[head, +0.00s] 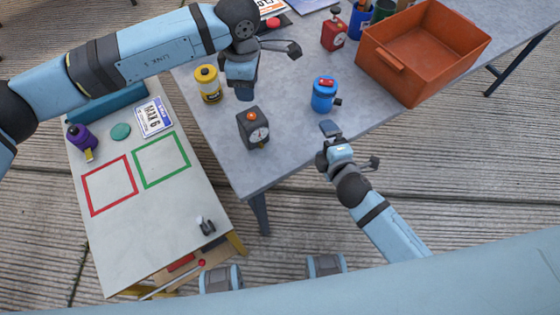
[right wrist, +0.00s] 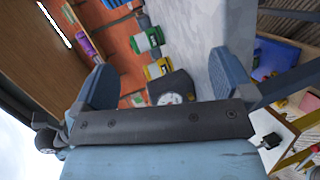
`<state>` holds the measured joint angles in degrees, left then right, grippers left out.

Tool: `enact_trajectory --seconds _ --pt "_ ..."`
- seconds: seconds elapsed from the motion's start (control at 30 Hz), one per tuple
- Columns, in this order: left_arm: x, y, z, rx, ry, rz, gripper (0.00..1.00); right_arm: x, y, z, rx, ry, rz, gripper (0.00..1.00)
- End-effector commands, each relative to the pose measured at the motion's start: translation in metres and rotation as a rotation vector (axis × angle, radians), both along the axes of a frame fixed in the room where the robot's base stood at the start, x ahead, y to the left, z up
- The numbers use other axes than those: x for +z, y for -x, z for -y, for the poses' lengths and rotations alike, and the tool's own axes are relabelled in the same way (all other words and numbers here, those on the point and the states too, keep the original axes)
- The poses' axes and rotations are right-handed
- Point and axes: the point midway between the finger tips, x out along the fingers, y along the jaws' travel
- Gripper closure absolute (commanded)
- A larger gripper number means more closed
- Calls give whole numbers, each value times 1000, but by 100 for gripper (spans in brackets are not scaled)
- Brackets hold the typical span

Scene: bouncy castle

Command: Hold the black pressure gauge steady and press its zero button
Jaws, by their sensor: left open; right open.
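The black pressure gauge (head: 253,132), with an orange button on top and a pale dial on its side, stands upright on the grey table near its left front corner. My left gripper (head: 267,65) is open and empty above and behind the gauge, apart from it. My right gripper (head: 350,147) is open and empty at the table's front edge, to the right of the gauge. In the right wrist view, a dark gauge with a white dial (right wrist: 172,88) shows beyond my open fingers (right wrist: 166,80), partly hidden by the gripper body; I cannot tell if it is the same one.
A yellow canister (head: 208,84) stands behind and left of the gauge, a blue one (head: 324,95) to its right. A red device (head: 334,32) and an orange crate (head: 430,88) are further right. A lower table (head: 120,240) with red and green outlines is at left.

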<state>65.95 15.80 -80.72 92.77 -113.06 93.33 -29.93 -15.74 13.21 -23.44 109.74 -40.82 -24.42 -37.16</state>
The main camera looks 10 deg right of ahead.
Motion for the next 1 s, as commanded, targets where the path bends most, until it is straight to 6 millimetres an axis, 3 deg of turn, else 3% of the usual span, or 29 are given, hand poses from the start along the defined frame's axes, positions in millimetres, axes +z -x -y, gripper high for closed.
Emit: enact_trajectory --seconds 0.3,0.5,0.77,1.0 --pt "0 0 0 0 2 0 57 -2 16 -68 287 903 328 0" --pt "0 0 1 -1 2 0 57 -3 36 -103 390 1320 533 0" --pt "0 0 1 -1 2 0 57 -5 48 -123 430 1521 648 0" --pt "0 0 1 -1 2 0 57 -4 18 -136 428 1525 650 0"
